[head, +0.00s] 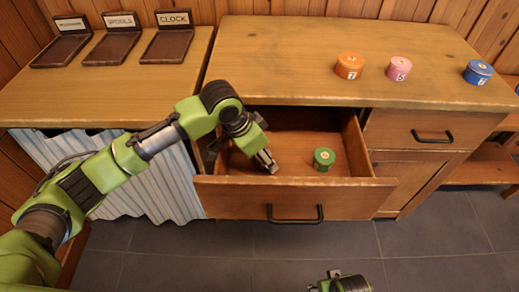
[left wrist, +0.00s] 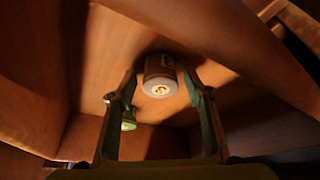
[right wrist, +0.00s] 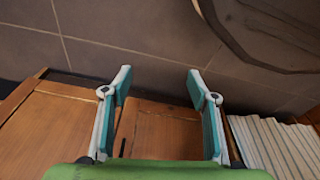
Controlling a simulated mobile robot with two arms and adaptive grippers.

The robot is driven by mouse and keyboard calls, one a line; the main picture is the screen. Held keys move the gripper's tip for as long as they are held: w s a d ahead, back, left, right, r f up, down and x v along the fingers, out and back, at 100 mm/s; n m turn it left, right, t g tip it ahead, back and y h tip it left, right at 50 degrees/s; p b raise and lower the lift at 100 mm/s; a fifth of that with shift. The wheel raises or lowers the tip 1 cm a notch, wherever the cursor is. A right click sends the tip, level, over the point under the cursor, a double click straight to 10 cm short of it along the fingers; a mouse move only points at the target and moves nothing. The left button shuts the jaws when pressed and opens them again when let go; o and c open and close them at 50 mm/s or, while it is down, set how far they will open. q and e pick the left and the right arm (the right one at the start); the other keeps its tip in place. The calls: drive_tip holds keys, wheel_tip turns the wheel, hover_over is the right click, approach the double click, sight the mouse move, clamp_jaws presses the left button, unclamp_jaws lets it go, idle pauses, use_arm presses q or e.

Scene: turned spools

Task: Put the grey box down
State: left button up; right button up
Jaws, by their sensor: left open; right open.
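The grey box (left wrist: 160,78), round with a pale numbered label on its end, is inside the open drawer (head: 205,192) in the left wrist view. It sits between the two spread fingers of my left gripper (left wrist: 160,85), which is open around it. In the head view my left gripper (head: 265,161) reaches down into the drawer's left part, and I cannot make out the grey box there. My right gripper (head: 338,275) is low at the front, beyond the drawer; its open, empty fingers show in the right wrist view (right wrist: 157,85).
A green round box (head: 324,159) stands in the drawer to the right of my left gripper. Orange (head: 349,66), pink (head: 399,69) and blue (head: 478,73) boxes stand on the cabinet top. Labelled trays, one reading CLOCK (head: 169,47), sit at the back left. The middle top is clear.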

use_arm(q)
drive_tip(key=p+v, duration=0.2)
drive_tip(key=v, duration=1)
use_arm(e)
drive_tip(key=s+f, duration=0.4)
drive_tip(key=f, duration=0.2)
drive_tip(key=shift+s+d+f+g, duration=0.15)
drive_tip(key=shift+d+f+g, duration=0.15)
drive_tip(key=shift+f, duration=0.05)
use_arm(q)
drive_tip(key=shift+w+r+p, duration=0.15)
drive_tip(key=shift+p, duration=0.15)
